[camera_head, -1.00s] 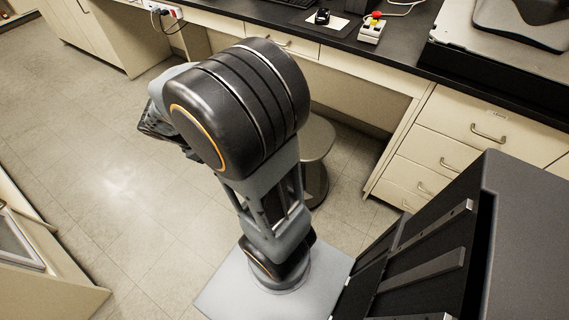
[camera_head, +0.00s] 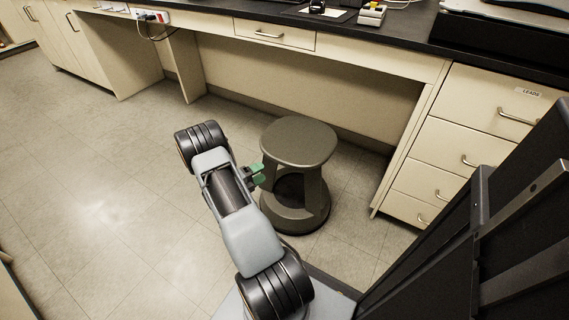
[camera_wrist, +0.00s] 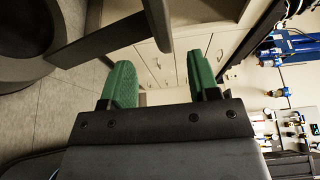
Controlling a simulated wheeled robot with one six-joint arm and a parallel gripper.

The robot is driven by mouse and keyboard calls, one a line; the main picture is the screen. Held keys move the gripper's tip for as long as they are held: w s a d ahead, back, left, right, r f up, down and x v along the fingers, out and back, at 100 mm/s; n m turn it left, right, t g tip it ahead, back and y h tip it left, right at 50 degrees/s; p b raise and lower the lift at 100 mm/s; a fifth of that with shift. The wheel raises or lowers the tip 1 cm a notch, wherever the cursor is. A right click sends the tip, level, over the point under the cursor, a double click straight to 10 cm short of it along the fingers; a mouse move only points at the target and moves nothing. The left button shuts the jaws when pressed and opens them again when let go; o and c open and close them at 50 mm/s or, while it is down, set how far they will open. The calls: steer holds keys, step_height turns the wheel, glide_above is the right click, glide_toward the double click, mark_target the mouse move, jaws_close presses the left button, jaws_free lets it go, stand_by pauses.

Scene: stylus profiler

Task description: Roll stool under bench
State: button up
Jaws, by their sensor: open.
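The stool (camera_head: 298,142) is dark grey with a rounded seat, legs and a wide round base. It stands upright on the floor in front of the open knee space of the bench (camera_head: 345,44). My gripper (camera_head: 257,174) is low at the stool's left side, partly hidden by my arm. In the wrist view my gripper (camera_wrist: 160,80) shows two green fingers spread apart with nothing between them. The stool's dark base and a leg (camera_wrist: 95,45) fill the upper left of that view. I cannot tell whether a finger touches the stool.
A drawer cabinet (camera_head: 455,140) bounds the knee space on the right, and a side panel (camera_head: 186,66) bounds it on the left. The floor (camera_head: 110,170) to the left is clear.

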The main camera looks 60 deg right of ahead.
mark_target(279, 163)
steer(key=b+x, duration=0.3)
steer(key=x, duration=0.8)
steer(key=shift+s+d, duration=0.2)
steer(key=shift+d, duration=0.15)
steer(key=shift+c, duration=0.2)
jaws_close()
